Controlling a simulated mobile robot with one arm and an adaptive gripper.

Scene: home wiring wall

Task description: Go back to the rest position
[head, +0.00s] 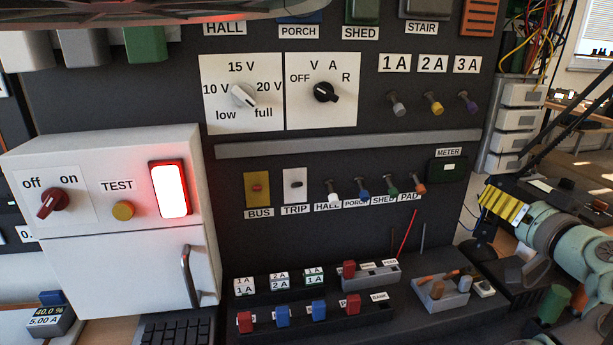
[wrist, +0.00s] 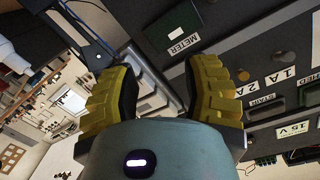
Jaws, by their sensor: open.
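My gripper (head: 497,207) is at the right side of the head view, in front of the lower right part of the dark wiring panel (head: 262,218). Its yellow ribbed fingers stand apart in the wrist view (wrist: 155,92), with nothing between them. The green METER box (head: 447,170) is up and left of the gripper in the head view. In the wrist view, the METER label (wrist: 183,44) shows just beyond the fingers. The fingers touch nothing that I can see.
A white cabinet (head: 120,270) with a lit red-framed lamp (head: 170,190) juts out at the left. Below the panel, a grey tray (head: 441,297) and rows of coloured blocks (head: 282,316) sit on a dark ledge. White drawers (head: 522,95) stand behind my arm.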

